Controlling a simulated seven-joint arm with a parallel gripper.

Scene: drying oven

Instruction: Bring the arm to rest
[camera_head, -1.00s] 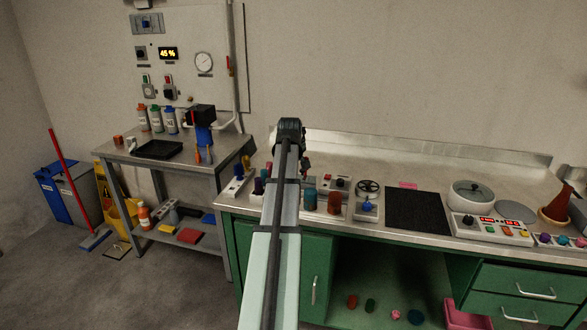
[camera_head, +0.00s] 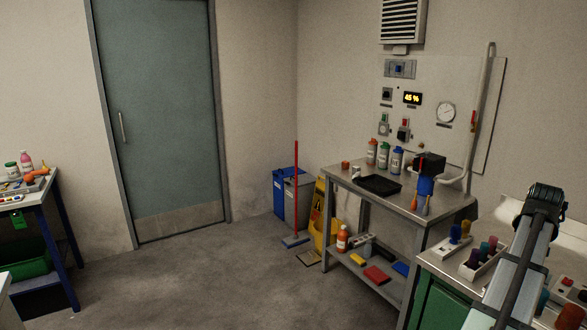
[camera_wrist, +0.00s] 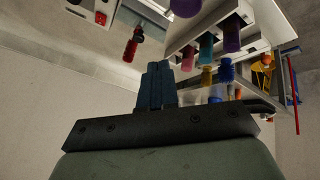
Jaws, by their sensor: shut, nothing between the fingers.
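My gripper's fingers cannot be made out there. In the wrist view my gripper (camera_wrist: 158,70) shows two dark fingers side by side, shut with nothing between them. Coloured bottles or plugs, such as a purple one (camera_wrist: 231,36) and a teal one (camera_wrist: 226,70), appear beyond and to the right of the fingers. They look apart from the fingers.
A grey steel table (camera_head: 342,182) with a black tray (camera_head: 380,186), bottles and a blue holder (camera_head: 427,185) stands left of my arm. A wet-floor sign, bins (camera_head: 285,190) and a red-handled broom (camera_head: 296,190) are beside it. The floor before the door (camera_head: 165,120) is clear.

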